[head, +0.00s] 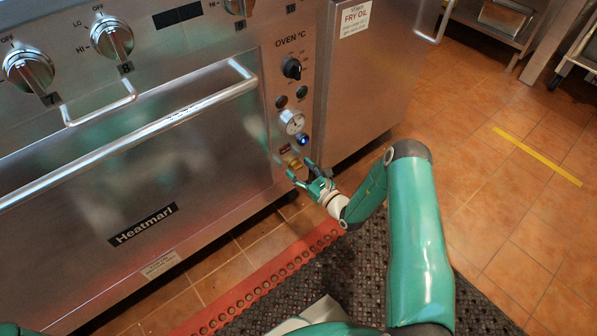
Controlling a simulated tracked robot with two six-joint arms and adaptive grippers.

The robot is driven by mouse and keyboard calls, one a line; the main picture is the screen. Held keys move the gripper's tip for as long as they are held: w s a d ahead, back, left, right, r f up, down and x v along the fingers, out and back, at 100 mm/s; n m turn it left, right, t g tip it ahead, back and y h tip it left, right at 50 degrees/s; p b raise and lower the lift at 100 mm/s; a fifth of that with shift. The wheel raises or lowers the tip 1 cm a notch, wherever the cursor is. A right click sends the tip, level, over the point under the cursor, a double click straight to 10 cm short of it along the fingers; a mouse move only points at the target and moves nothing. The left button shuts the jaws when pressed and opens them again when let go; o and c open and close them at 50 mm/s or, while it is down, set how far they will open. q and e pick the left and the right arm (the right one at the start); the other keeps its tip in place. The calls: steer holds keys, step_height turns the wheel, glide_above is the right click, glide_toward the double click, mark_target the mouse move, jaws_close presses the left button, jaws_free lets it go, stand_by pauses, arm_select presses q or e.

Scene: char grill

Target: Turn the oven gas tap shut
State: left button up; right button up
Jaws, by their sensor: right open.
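The oven's control strip (270,100) runs down the right side of the steel oven front. A small yellow part (293,162), which looks like the gas tap's handle, sits low on the strip, below a blue button. My right gripper (300,171) is open just below and in front of it, with its fingers pointing at the panel. The fingers partly overlap the yellow part, and I cannot tell whether they touch it or which way the handle lies. My left gripper is not in view.
A long door handle (130,135) sticks out at left. The fryer cabinet (370,80) stands right. A dark mat (330,280) covers the floor; tiles at right are clear.

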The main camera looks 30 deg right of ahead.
steer(key=shift+w, duration=0.3)
